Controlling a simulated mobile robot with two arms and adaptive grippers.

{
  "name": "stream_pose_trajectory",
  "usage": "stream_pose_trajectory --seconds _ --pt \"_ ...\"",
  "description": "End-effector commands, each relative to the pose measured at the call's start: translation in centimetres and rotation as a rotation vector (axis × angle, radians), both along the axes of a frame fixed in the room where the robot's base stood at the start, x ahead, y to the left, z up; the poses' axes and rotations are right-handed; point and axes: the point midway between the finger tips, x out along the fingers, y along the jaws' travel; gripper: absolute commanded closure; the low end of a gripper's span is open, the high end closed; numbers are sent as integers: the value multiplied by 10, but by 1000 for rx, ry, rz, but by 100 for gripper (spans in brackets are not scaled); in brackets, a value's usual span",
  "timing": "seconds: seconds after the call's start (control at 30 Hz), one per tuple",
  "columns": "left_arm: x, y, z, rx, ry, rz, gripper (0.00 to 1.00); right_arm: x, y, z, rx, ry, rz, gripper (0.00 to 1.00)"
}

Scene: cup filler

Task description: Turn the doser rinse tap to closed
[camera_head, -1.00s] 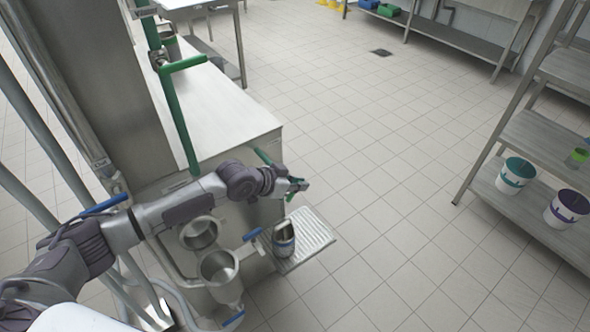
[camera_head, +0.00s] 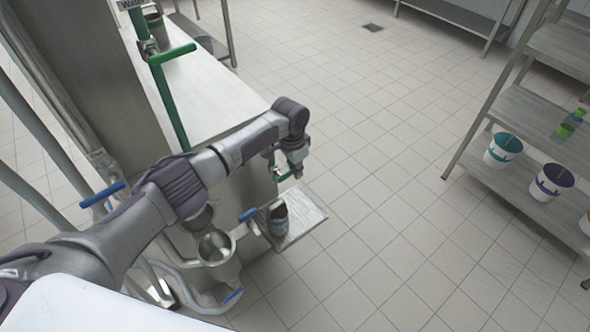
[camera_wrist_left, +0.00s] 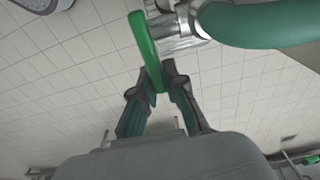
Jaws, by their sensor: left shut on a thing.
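A green tap lever (camera_wrist_left: 143,42) shows in the left wrist view, joined to a metal tap body (camera_wrist_left: 180,30) at the end of a thick green pipe (camera_wrist_left: 262,24). The lever lies roughly crosswise to the pipe. My left gripper (camera_wrist_left: 160,78) is shut on the lever's free end, one finger on each side. In the head view my left gripper (camera_head: 291,171) points down beside the machine's front corner, above the drip tray. Little of the lever shows there, as the gripper covers it. My right gripper is not in view.
A metal cup (camera_head: 278,219) stands on the drip tray (camera_head: 308,214). A metal funnel (camera_head: 217,248) and a blue lever (camera_head: 249,214) are close by. Another green lever (camera_head: 172,54) is on the upright green pipe. Shelves with buckets (camera_head: 552,181) stand right. The floor between is clear.

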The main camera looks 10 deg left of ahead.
Motion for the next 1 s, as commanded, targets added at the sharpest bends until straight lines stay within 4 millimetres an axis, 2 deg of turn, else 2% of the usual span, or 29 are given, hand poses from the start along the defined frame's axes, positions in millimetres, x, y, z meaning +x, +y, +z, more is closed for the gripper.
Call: stream_pose_trajectory --seconds 0.23,0.77,0.8,0.9,0.93,1.0 --pt "0 -1 -6 50 65 0 100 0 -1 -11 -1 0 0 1" --pt "-1 0 -7 65 86 -1 100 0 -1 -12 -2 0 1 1" --pt "-1 0 -7 65 86 -1 85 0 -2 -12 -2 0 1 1" --pt "-1 0 -7 64 86 -1 69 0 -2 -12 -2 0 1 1" --pt "-1 0 -7 64 86 -1 64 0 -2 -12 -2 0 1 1" --pt "-1 0 -6 64 84 -1 62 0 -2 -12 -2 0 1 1"
